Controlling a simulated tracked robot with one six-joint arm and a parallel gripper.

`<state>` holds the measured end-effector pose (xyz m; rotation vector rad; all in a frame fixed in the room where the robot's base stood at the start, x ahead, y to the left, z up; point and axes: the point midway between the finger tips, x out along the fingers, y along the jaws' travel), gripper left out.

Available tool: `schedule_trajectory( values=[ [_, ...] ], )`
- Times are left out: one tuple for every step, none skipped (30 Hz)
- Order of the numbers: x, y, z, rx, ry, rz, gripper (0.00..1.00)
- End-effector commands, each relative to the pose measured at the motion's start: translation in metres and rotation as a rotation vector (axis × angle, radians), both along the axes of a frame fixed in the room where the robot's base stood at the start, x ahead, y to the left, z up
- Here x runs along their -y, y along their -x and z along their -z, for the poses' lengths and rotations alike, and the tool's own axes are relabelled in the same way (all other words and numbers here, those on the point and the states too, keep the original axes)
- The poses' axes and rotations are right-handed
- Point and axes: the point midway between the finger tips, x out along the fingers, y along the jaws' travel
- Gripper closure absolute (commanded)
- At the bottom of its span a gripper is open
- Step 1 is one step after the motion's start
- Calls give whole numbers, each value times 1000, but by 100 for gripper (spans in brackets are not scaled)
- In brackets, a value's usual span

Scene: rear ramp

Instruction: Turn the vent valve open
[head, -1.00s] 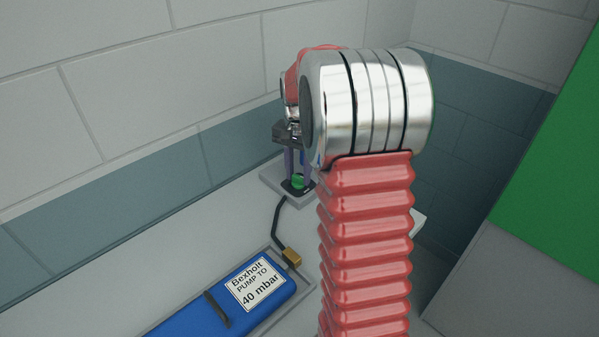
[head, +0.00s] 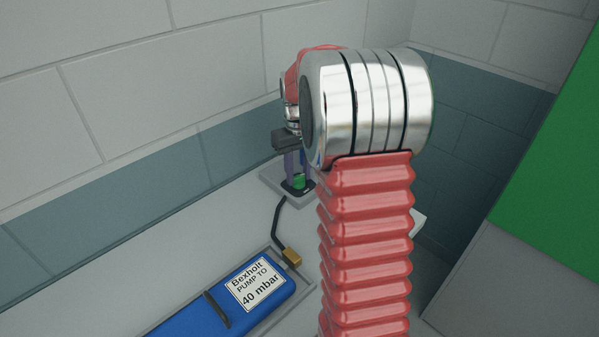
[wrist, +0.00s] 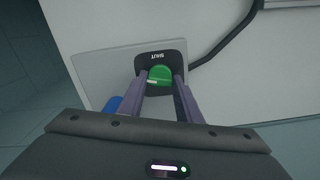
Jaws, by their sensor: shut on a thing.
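The vent valve shows in the wrist view as a green knob (wrist: 160,75) with a pale pointer mark, on a black plate (wrist: 161,57) labelled "SHUT". The pale mark lies toward the knob's left side. My gripper (wrist: 160,82) has its two purple fingers on either side of the knob, shut on it. In the head view my gripper (head: 298,178) points down at the green knob (head: 299,182), which is partly hidden by the fingers. The plate sits on a grey block.
A blue case (head: 235,300) labelled "Bexholt PUMP TO 40 mbar" lies in a grey tray at the front. A black hose (head: 279,222) with a brass fitting (head: 291,257) runs from it to the valve block. Block walls stand behind; a green panel (head: 550,150) is at right.

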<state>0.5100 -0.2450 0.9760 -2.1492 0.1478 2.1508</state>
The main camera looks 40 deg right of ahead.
Motion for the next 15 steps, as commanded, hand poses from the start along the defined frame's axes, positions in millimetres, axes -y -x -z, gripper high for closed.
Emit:
schedule_trajectory(
  values=[
    [0, -2, -2, 5, 1, -40, 91],
    [0, -2, -2, 5, 1, -64, 91],
    [0, -2, -2, 5, 1, -95, 91],
    [0, -2, -2, 5, 1, -116, 91],
    [0, -2, -2, 5, 1, -137, 91],
    [0, -2, -2, 6, 1, -163, 91],
    [0, -2, -2, 6, 2, -180, 91],
    [0, -2, -2, 6, 2, -197, 91],
    [0, -2, -2, 6, 2, -215, 91],
    [0, -2, -2, 6, 2, -229, 91],
    [0, -2, -2, 6, 2, -240, 91],
    [0, -2, -2, 6, 2, -254, 91],
    [0, -2, -2, 6, 2, -262, 91],
    [0, -2, -2, 6, 2, -269, 91],
    [0, -2, -2, 6, 2, -278, 91]
  ],
)
